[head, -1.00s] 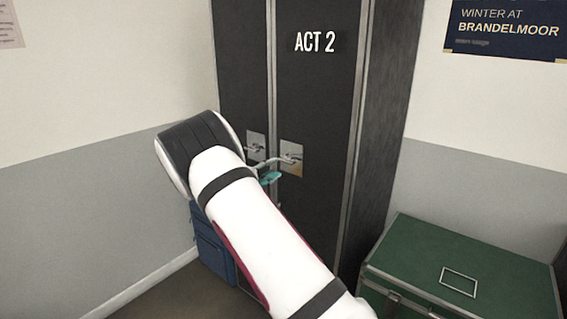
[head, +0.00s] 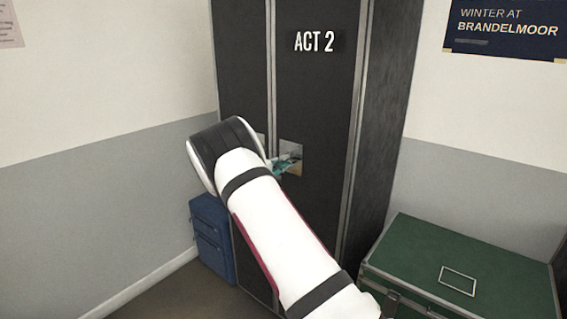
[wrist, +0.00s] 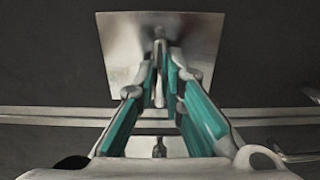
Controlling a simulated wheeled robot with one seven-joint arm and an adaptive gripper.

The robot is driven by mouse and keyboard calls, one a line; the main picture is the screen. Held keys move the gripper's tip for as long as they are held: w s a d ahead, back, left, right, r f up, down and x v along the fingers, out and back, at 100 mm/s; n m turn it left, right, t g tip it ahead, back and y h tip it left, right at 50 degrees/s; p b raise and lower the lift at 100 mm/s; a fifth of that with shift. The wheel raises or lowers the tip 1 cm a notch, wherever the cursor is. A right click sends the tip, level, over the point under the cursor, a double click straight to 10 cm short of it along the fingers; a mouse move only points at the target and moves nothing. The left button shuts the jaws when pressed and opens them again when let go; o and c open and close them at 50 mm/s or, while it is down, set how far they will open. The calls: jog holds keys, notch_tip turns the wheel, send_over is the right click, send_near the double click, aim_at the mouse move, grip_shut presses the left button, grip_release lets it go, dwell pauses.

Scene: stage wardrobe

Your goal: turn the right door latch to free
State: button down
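The right door latch is a metal lever on a square silver plate (head: 291,153) on the right door of the dark "ACT 2" cabinet. In the wrist view its plate (wrist: 186,32) is at the top and its lever (wrist: 159,92) runs down from the pivot. My gripper (wrist: 162,78) has its teal fingers on both sides of the lever, with the tips close in against it. In the head view my gripper (head: 286,163) is at the plate, and my arm hides part of it. The left door's latch (wrist: 159,147) shows partly between the fingers.
The metal-edged door seam (wrist: 50,115) crosses the wrist view. A green trunk (head: 470,255) stands right of the cabinet. A blue case (head: 211,240) is on the floor at the left, by the wall.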

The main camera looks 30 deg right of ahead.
jog(key=shift+d+n, duration=0.1)
jog(key=shift+n, duration=0.2)
jog(key=n+b, duration=0.1)
jog(key=n, duration=0.7)
jog(key=n+b, duration=0.2)
jog(key=n, duration=0.7)
jog(key=shift+d+r, duration=0.15)
jog(key=shift+r, duration=0.05)
jog(key=shift+n, duration=0.3)
dwell(0.4)
jog(key=c, duration=1.7)
grip_release()
jog(key=shift+f, duration=0.15)
jog(key=shift+a, duration=0.2)
